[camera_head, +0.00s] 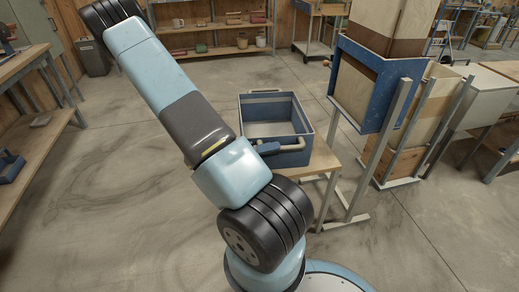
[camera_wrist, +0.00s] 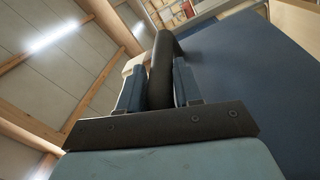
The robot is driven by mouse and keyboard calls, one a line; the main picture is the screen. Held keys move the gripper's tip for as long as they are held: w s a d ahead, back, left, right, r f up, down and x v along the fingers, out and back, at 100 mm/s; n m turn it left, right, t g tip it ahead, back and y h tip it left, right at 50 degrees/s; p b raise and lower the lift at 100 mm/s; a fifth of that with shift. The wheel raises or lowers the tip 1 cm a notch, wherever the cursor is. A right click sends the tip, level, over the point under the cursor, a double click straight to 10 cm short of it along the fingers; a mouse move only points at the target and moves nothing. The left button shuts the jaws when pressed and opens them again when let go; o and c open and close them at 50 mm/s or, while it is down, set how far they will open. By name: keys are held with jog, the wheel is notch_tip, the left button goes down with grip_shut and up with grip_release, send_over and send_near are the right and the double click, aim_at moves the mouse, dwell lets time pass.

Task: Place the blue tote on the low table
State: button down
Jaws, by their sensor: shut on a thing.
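The blue tote (camera_head: 304,118) is open-topped and looks empty, with a pale inside. In the head view it is upright at the low table (camera_head: 322,159), over the far left part of its wooden top. I cannot tell whether its base touches the tabletop. In the wrist view my gripper (camera_wrist: 160,78) has its two blue fingers closed on either side of the tote's dark bar handle. The tote's blue wall (camera_wrist: 245,85) fills the right of that view. In the head view my arm hides part of the near left side of the tote.
A blue-framed hopper stand (camera_head: 385,95) with wooden boxes stands close to the right of the table. A workbench (camera_head: 30,62) runs along the left. Shelves (camera_head: 215,27) line the back wall. The concrete floor left of the tote is clear.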

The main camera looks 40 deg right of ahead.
jog(key=shift+a, duration=0.4)
jog(key=shift+w, duration=0.15)
jog(key=w+d+f, duration=0.1)
jog(key=w, duration=0.1)
jog(key=w+d+f, duration=0.2)
jog(key=w, duration=0.1)
jog(key=w+d+f, duration=0.1)
jog(key=w, duration=0.1)
jog(key=shift+w+d+f, duration=0.15)
jog(key=shift+w+d, duration=0.15)
jog(key=shift+d, duration=0.05)
jog(key=w+f, duration=0.1)
jog(key=w+d+f, duration=0.1)
jog(key=f, duration=0.1)
jog(key=w+d+f, duration=0.1)
jog(key=f, duration=0.1)
jog(key=shift+w+d+f, duration=0.1)
jog(key=shift+w+f, duration=0.1)
jog(key=shift+w, duration=0.15)
jog(key=shift+w+f, duration=0.1)
jog(key=shift+f, duration=1.5)
jog(key=c, duration=0.8)
grip_release()
